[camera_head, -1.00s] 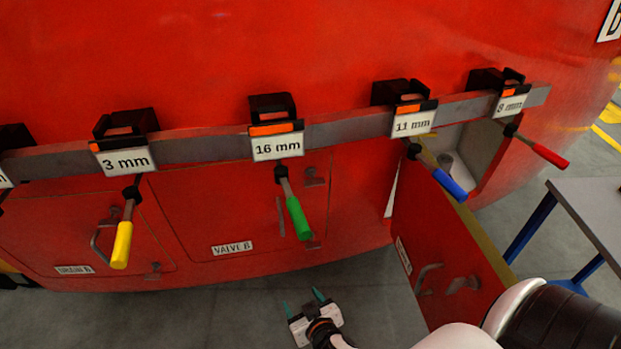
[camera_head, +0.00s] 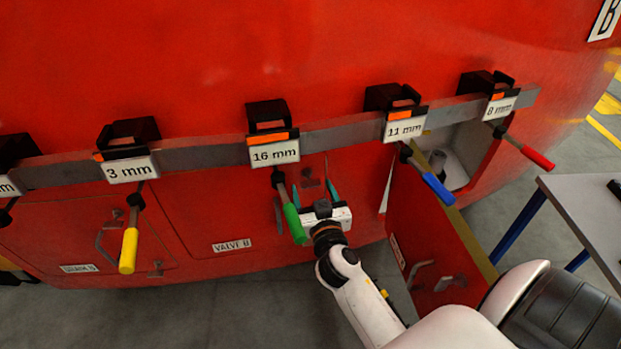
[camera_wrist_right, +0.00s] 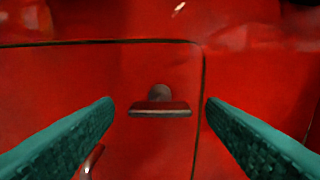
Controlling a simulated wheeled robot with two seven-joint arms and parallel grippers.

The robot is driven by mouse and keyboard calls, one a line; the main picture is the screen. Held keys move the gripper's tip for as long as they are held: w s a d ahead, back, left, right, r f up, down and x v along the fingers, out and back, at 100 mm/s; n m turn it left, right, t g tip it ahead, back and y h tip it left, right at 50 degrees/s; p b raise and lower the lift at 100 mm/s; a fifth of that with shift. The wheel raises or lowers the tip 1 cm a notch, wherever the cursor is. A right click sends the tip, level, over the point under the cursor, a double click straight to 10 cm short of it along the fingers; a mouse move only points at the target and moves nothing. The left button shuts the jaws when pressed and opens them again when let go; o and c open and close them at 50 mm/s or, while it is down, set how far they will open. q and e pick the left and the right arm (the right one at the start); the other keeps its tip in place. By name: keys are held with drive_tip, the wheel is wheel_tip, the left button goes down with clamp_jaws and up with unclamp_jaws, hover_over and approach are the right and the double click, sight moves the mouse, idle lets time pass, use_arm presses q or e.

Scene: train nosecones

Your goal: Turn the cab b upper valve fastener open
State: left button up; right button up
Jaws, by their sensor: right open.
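The upper valve fastener (camera_head: 311,183) is a small dark tab at the upper right corner of the red VALVE B hatch (camera_head: 210,215). In the right wrist view the fastener (camera_wrist_right: 160,108) has a round hub with a flat bar lying crosswise. My right gripper (camera_head: 313,187) is open in front of it. Its two teal fingers stand left and right of the fastener, with a gap on each side in the wrist view. I cannot tell how far it is from the panel. The lower fastener is hidden behind my right gripper. My left gripper is not in view.
A green-handled tool (camera_head: 292,218) hangs from the 16 mm holder just left of my right gripper. Blue (camera_head: 438,188), red and yellow (camera_head: 128,250) tools hang along the rail (camera_head: 205,160). An open red door (camera_head: 425,240) stands out at the right. A table (camera_head: 590,205) stands far right.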

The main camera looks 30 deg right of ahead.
sight(310, 184)
drive_tip(key=shift+x, duration=1.45)
drive_tip(key=shift+c, duration=0.4)
drive_tip(key=c, duration=0.9)
